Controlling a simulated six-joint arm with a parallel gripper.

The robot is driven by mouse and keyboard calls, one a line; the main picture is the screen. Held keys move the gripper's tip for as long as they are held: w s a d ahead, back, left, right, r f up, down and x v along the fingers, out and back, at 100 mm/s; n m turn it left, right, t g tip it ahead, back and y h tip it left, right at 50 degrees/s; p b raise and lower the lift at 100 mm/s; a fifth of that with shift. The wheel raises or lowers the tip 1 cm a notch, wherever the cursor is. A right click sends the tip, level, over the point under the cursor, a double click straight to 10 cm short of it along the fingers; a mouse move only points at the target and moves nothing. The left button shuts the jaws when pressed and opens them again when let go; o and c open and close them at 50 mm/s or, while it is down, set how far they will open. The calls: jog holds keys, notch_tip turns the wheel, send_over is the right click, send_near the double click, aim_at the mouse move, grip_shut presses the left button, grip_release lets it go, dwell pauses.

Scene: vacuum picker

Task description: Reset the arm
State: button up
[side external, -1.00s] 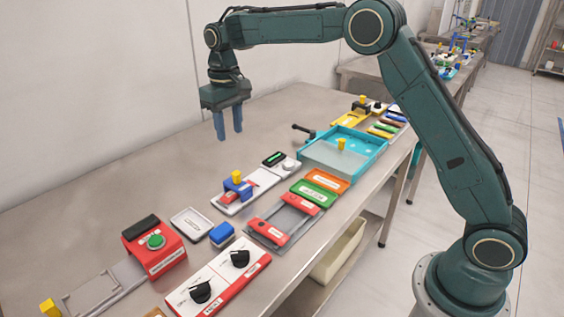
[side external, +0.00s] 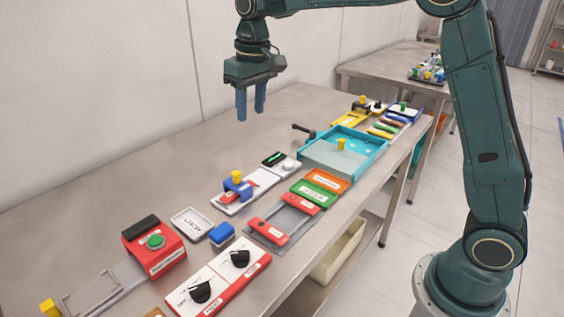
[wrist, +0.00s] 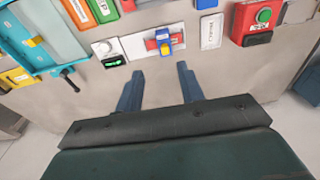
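My gripper (side external: 251,112) hangs in the air above the rear part of the metal table, with its two blue fingers pointing down. It holds nothing and touches nothing. In the wrist view my gripper (wrist: 162,72) shows its fingers spread apart, with bare table between them. My arm reaches over the table from its base at the right. Its upper elbow is cut off by the top edge of the side view.
The steel table (side external: 130,200) carries a teal tray (side external: 345,155), a red box with a green button (side external: 155,245), a red-edged knob panel (side external: 220,275) and a blue-and-white fixture (side external: 240,188). A wall (side external: 90,80) stands behind. The table's rear is clear.

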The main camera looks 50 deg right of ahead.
jog(key=s+d+r+t, duration=0.1)
jog(key=s+r, duration=0.3)
jog(key=s, duration=0.5)
jog(key=s+d+f+t, duration=0.1)
jog(key=s+f, duration=0.1)
jog(key=s, duration=0.9)
jog(key=s+d+f+t, duration=0.1)
jog(key=s+f+t, duration=0.1)
jog(key=s, duration=0.9)
jog(key=shift+s+f, duration=0.25)
jog(key=shift+f, duration=0.05)
